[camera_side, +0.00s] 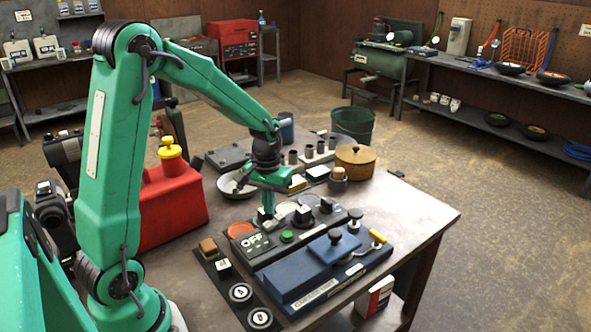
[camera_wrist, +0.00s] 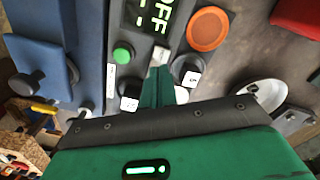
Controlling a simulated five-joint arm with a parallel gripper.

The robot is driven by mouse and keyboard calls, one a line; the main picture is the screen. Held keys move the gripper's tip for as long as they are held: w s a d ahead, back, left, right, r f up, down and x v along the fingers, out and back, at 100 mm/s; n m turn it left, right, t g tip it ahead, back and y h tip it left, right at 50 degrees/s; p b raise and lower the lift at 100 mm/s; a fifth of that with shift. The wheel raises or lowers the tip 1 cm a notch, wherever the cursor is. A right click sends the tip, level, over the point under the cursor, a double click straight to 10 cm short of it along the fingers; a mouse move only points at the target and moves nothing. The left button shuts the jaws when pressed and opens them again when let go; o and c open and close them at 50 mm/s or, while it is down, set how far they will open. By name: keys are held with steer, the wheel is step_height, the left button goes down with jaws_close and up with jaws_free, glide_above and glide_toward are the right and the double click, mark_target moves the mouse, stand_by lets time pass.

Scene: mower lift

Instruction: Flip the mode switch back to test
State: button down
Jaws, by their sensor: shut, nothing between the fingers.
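My gripper (camera_side: 267,212) is shut and empty, pointing down over the dark control panel, close to the OFF display (camera_side: 255,243). In the wrist view its green fingertips (camera_wrist: 160,72) are together, between two black knobs with white labels, the left knob (camera_wrist: 130,87) and the right knob (camera_wrist: 187,67). A small pale part (camera_wrist: 160,54) shows just beyond the fingertips, below the OFF display (camera_wrist: 152,16). It may be the mode switch, but I cannot read its position or tell whether the fingers touch it.
A green button (camera_side: 287,236) and an orange disc (camera_side: 240,230) flank the display. A blue box (camera_side: 300,275) with a black knob (camera_side: 335,236) and a yellow-handled lever (camera_side: 378,237) stands in front. A red fuel can (camera_side: 172,205) is at left. The right tabletop (camera_side: 420,212) is clear.

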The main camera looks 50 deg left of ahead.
mark_target(270, 224)
steer(key=shift+r, duration=1.95)
steer(key=shift+r, duration=0.1)
steer(key=s+d+r+m+t, duration=0.5)
steer(key=s+d+r, duration=0.6)
steer(key=s, duration=0.4)
steer(key=shift+r+m+t, duration=0.15)
steer(key=shift+m+t, duration=0.15)
steer(key=shift+m, duration=0.2)
steer(key=shift+d, duration=0.1)
